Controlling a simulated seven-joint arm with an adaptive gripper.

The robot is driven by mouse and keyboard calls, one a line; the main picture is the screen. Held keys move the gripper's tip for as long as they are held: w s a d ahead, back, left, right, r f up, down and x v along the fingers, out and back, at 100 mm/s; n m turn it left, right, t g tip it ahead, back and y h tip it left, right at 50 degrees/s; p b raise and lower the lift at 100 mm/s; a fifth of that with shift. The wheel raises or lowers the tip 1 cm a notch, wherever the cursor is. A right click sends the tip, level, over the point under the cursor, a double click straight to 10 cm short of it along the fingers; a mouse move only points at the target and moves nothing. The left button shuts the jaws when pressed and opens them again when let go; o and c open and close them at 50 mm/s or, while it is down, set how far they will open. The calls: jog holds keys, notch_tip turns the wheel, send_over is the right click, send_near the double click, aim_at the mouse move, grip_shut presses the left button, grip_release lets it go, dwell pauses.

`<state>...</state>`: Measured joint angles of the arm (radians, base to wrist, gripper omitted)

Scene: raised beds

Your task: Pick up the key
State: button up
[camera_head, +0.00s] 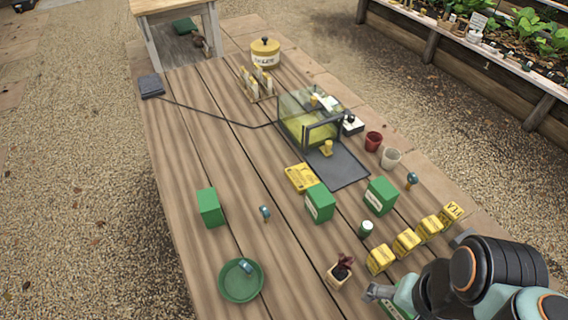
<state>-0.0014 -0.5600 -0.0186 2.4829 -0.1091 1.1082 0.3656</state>
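I cannot make out a key for certain. Three small blue-headed objects could be it, but they are too small to tell. One (265,212) lies on the table near the middle. One (246,266) lies in a round green dish (229,289) at the front left. One (411,179), with a brass-coloured stem, is at the right edge of the table. My gripper (376,292) is at the bottom right, partly hidden by my arm, beside a partly covered green box (402,297). It is well right of the dish. Its finger opening cannot be made out.
Green boxes (210,208) (320,203) (380,196), a potted plant (338,274) and several yellow blocks (406,242) stand on the wooden table. A glass case (312,118), dark mat (340,167) and yellow-lidded pot (265,53) are farther back. The left side of the table is mostly clear.

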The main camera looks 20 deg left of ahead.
jog(key=w+a+r+m+t, duration=0.2)
jog(key=w+r+m, duration=0.35)
jog(key=w, duration=0.65)
jog(key=w+a+f+m, duration=0.2)
jog(key=w+a, duration=0.6)
jog(key=w, duration=0.3)
jog(key=n+g, duration=0.3)
send_over(264, 209)
jog(key=shift+h, duration=0.3)
notch_tip(264, 209, down, 21)
notch_tip(264, 209, down, 5)
jog(key=shift+r, duration=0.1)
jog(key=shift+w+f, duration=0.1)
jog(key=shift+f, duration=0.55)
jog(key=c, duration=1.1)
